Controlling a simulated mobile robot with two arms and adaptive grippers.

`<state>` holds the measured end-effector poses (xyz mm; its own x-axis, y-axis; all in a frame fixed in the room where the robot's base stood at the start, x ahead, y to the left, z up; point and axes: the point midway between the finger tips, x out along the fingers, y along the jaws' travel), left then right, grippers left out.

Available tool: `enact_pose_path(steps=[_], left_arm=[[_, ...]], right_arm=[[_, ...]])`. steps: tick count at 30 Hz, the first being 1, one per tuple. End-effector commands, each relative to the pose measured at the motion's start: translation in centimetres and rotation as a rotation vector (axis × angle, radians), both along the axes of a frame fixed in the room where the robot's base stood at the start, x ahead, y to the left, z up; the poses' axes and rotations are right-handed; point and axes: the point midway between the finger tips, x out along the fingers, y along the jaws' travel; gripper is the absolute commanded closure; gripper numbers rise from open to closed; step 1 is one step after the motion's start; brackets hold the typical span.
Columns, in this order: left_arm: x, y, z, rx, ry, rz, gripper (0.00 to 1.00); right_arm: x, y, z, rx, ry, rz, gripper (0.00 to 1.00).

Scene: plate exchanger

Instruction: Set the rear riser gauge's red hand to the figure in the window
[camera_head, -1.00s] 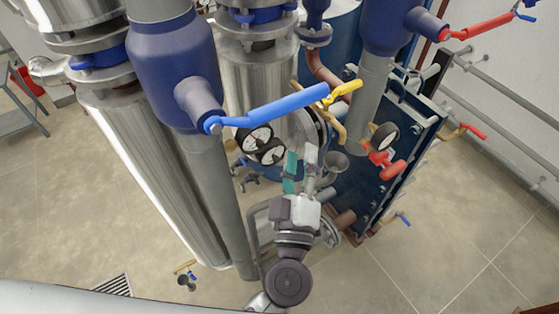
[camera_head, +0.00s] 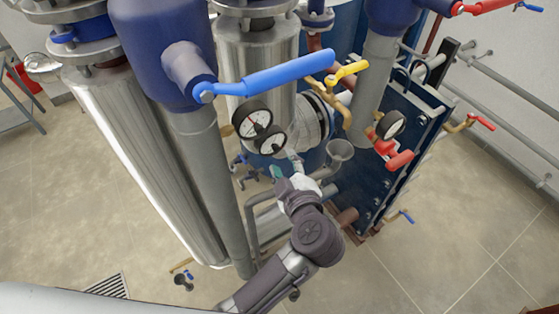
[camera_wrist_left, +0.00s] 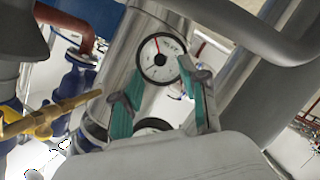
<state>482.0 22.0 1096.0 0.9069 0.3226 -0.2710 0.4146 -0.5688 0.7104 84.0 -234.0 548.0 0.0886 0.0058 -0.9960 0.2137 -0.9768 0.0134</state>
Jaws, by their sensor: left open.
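Two round white-faced gauges stand close together by the steel riser pipes: an upper one (camera_head: 252,120) and a lower one (camera_head: 270,140). I cannot tell for sure which is the rear riser gauge. The left wrist view shows one white dial (camera_wrist_left: 159,58) with a red hand pointing up; its small print is too blurred to read. A second dial (camera_wrist_left: 152,126) below it is mostly hidden by my wrist. My left gripper (camera_head: 285,166) is open just below the gauges. Its teal fingers (camera_wrist_left: 158,75) stand apart, framing the upper dial, with nothing visibly between them. My right gripper is out of view.
A blue-handled lever (camera_head: 270,76) crosses above the gauges, with a yellow handle (camera_head: 347,73) beside it. Another gauge (camera_head: 391,125) and a red handle (camera_head: 395,154) sit by the blue plate exchanger (camera_head: 385,180).

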Motion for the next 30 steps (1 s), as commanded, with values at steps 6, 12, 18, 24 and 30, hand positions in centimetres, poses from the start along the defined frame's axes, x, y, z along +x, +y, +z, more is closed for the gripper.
enact_pose_path(steps=[6,12,18,24,30], left_arm=[[3.0,1.1,-1.2,0.001,-0.003,0.0,0.56],[3.9,1.4,-1.2,0.001,-0.001,0.0,0.56],[3.9,1.4,-1.1,0.001,0.0,-0.001,0.56],[3.9,1.4,-1.1,0.001,0.0,-0.001,0.83],[3.9,1.4,-1.1,0.0,-0.001,-0.001,1.0]], right_arm=[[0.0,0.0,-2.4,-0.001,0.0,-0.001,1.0],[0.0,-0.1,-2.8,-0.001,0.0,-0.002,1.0],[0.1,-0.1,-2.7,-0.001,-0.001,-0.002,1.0],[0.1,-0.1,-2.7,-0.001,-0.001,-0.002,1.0],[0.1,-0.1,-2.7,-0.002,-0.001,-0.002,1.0]])
